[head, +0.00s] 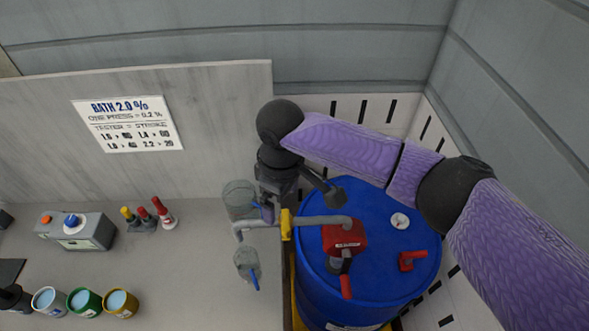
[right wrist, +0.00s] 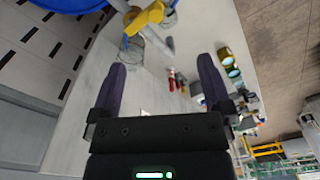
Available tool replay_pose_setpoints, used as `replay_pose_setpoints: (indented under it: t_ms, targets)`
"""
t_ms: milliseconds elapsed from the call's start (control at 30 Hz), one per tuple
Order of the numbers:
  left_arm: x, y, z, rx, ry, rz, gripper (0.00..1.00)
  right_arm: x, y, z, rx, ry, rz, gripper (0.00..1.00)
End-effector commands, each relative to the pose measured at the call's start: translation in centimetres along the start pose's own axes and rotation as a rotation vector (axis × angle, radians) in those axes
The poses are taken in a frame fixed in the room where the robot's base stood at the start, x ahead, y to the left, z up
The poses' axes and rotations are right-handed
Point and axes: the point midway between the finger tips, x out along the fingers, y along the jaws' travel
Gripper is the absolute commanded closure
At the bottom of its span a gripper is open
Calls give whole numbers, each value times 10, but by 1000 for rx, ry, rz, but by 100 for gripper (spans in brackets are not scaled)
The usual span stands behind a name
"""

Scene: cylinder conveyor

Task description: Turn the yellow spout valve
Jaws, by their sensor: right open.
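The yellow spout valve (head: 286,224) sits on the grey pipe at the left side of the blue drum (head: 385,245). My right gripper (head: 268,207) is open and points down, just above and left of the valve in the head view. It appears apart from the valve. In the right wrist view its two dark fingers (right wrist: 162,85) are spread with nothing held between them. The far finger is partly hidden in the head view. My left gripper is not in view.
A red pump head (head: 344,237) with a red handle stands on the drum. Clear vessels (head: 238,197) hang or stand near the spout. A grey tester (head: 77,231), red and yellow bottles (head: 163,213) and several paint-like cups (head: 84,301) occupy the counter. Bare counter lies between them.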

Motion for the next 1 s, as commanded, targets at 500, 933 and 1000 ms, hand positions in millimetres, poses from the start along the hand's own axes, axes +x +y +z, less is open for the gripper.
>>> replay_pose_setpoints:
  t_ms: [500, 933, 1000]
  targets:
    - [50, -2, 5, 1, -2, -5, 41, 41, 4, 6, -7, -27, 17, 0]
    - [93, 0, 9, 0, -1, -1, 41, 99, 4, 7, -5, -28, 14, 0]
    - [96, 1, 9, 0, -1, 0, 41, 106, 4, 7, -5, -27, 13, 0]
